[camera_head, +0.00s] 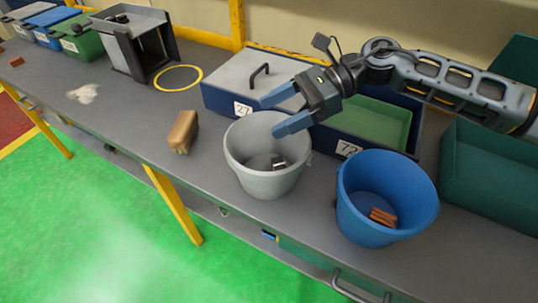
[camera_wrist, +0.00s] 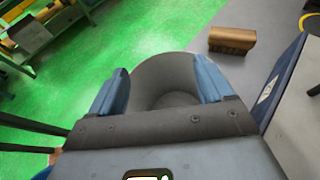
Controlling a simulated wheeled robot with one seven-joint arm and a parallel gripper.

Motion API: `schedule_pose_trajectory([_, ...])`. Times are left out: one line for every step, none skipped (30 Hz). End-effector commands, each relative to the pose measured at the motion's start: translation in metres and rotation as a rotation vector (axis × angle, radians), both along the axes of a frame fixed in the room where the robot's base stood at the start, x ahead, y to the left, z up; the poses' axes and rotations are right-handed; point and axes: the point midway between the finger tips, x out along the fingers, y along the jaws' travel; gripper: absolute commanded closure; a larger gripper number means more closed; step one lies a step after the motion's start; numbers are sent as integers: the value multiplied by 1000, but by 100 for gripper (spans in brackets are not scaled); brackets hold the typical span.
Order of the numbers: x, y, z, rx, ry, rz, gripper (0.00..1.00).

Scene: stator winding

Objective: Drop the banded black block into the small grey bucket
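The grey bucket (camera_head: 245,172) stands on the bench, left of the blue bucket. A small black block with a light band (camera_head: 278,162) lies inside it, near the bottom. My gripper (camera_head: 284,109) is above the bucket's back rim, with its two blue fingers spread apart and nothing between them. In the wrist view the open fingers of my gripper (camera_wrist: 159,86) frame the grey bucket (camera_wrist: 165,70). The black block does not show in the wrist view; the gripper body hides part of the bucket there.
The blue bucket (camera_head: 362,233) holds a reddish-brown block (camera_head: 383,217). A brown block (camera_head: 183,132) lies on the bench to the left; it also shows in the wrist view (camera_wrist: 232,40). Blue bins (camera_head: 225,101) stand behind. The bench between brown block and yellow ring (camera_head: 178,89) is clear.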

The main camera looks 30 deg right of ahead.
Motion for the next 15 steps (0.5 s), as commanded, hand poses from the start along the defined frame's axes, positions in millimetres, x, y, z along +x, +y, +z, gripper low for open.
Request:
schedule_pose_trajectory([0, 0, 0, 0, 0, 0, 14])
schedule_pose_trajectory([0, 0, 0, 0, 0, 0, 11])
schedule_pose_trajectory([0, 0, 0, 0, 0, 0, 11])
schedule_pose_trajectory([0, 0, 0, 0, 0, 0, 11])
schedule_pose_trajectory([0, 0, 0, 0, 0, 0, 11])
schedule_pose_trajectory([0, 0, 0, 0, 0, 0, 11])
schedule_pose_trajectory([0, 0, 0, 0, 0, 0, 11])
schedule_pose_trajectory([0, 0, 0, 0, 0, 0, 11])
schedule_pose_trajectory([0, -1, 0, 0, 0, 0, 11])
schedule_pose_trajectory([0, -2, 0, -1, 0, 0, 11])
schedule_pose_trajectory([0, -3, 1, -1, 0, -1, 11])
schedule_pose_trajectory([-1, -6, 1, -1, 0, -1, 11])
schedule_pose_trajectory([-1, -9, 2, -1, -1, -2, 11])
schedule_pose_trajectory([-2, -13, 3, -2, -1, -1, 11])
schedule_pose_trajectory([-3, -18, 5, -2, -2, -2, 11])
